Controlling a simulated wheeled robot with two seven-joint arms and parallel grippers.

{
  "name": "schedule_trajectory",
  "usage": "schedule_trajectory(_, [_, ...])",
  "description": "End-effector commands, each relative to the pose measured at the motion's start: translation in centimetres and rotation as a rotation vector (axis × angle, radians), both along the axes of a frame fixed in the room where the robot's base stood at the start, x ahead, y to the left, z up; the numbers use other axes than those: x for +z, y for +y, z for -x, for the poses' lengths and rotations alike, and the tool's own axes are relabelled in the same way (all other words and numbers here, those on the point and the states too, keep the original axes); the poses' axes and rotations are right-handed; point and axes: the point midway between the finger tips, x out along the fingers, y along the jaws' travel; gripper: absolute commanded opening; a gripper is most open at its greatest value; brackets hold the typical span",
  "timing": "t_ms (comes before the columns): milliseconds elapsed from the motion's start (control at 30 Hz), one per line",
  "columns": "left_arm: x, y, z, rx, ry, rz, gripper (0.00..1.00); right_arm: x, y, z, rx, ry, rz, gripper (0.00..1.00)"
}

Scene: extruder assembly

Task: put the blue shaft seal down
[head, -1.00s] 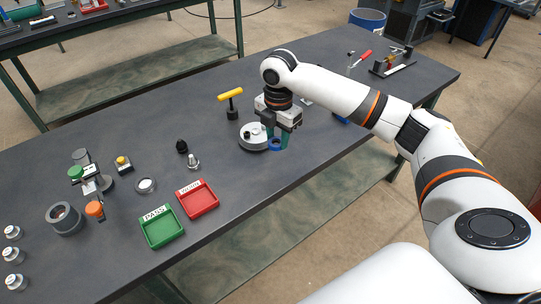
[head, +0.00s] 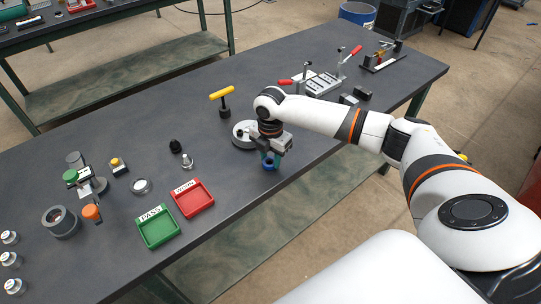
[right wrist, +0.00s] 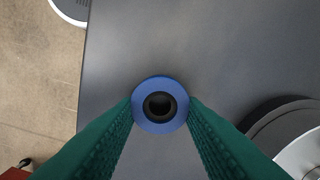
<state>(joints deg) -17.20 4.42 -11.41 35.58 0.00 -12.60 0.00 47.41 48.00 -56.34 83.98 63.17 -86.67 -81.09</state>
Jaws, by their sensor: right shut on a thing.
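The blue shaft seal (head: 268,167) is a thick blue ring with a black inner bore. In the right wrist view the seal (right wrist: 160,84) sits between the two green fingertips, with its bore facing the camera. My right gripper (head: 268,158) is shut on it, near the front edge of the table, just in front of the round grey-white disc part. The gripper's green fingers (right wrist: 160,112) touch the ring on both sides. I cannot tell whether the seal touches the table top. My left gripper is not in view.
The round disc part (head: 244,134) and a yellow-handled tool (head: 222,99) stand behind the gripper. A red tray (head: 192,198) and a green PASS tray (head: 158,228) lie to the left. A clamp fixture (head: 322,82) stands at the back right. Bare table (head: 315,135) lies right of the gripper.

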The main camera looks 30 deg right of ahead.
Motion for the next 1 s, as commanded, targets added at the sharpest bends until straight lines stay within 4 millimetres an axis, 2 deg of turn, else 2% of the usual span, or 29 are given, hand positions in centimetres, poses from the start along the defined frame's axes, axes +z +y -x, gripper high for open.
schedule_trajectory(200, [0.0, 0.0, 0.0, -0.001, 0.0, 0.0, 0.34, -0.3, 0.0, 0.0, 0.0, 0.0, -0.001, 0.14])
schedule_trajectory(233, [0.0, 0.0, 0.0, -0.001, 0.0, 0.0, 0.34, -0.2, 0.0, 0.0, 0.0, 0.0, 0.0, 0.41])
schedule_trajectory(333, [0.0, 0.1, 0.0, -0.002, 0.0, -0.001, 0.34, -0.2, 0.0, 0.0, 0.0, 0.0, 0.0, 0.57])
schedule_trajectory(600, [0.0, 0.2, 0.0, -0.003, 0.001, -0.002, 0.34, -0.2, 0.0, 0.0, -0.001, 0.0, 0.0, 0.58])
schedule_trajectory(733, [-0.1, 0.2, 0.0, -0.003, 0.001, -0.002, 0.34, 0.5, 0.0, -0.1, -0.001, -0.002, -0.001, 0.58])
schedule_trajectory(867, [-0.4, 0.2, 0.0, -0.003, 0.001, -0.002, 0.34, 2.6, 0.0, -0.1, 0.0, -0.004, 0.0, 0.58])
schedule_trajectory(1000, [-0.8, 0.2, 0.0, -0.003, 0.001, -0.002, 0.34, 5.7, 0.0, -0.1, 0.0, -0.005, -0.002, 0.58])
